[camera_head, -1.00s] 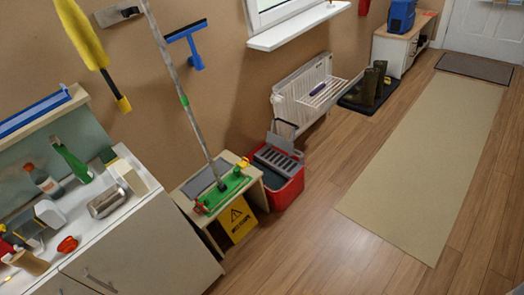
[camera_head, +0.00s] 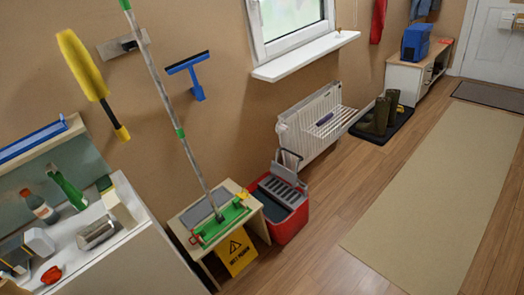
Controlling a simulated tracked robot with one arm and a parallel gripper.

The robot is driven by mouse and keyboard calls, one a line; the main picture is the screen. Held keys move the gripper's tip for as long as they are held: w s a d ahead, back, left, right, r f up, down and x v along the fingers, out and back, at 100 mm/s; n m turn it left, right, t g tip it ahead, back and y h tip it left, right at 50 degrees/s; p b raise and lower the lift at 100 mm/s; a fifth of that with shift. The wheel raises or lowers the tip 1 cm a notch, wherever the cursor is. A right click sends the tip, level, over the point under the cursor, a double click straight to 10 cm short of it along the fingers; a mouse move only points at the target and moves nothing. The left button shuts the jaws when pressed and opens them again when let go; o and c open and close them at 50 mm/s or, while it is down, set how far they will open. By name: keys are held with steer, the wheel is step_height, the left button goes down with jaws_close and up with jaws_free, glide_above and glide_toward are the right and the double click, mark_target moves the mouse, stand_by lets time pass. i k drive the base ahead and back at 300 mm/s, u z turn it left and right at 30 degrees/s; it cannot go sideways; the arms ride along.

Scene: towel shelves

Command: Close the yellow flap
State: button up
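A green flat mop head (camera_head: 221,223) lies on a small wooden stand, tilted in the picture, with its long grey pole (camera_head: 180,133) rising up to the left. A small yellow flap (camera_head: 242,194) shows at the mop head's upper right end, and a small red piece (camera_head: 194,239) shows at its lower left end. The yellow flap looks raised, but it is too small to be sure of its angle. My gripper is not in view.
A red bucket (camera_head: 288,228) with a grey wringer stands right of the wooden stand (camera_head: 256,207). A yellow caution sign (camera_head: 237,252) is below the mop. A cluttered white counter (camera_head: 119,254) is at left. The wooden floor (camera_head: 317,259) and beige runner (camera_head: 435,190) are clear.

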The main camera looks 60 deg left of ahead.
mark_target(242, 195)
steer(key=u, duration=0.05)
steer(key=i, duration=2.8)
steer(key=u, duration=3.05)
steer(key=i, duration=1)
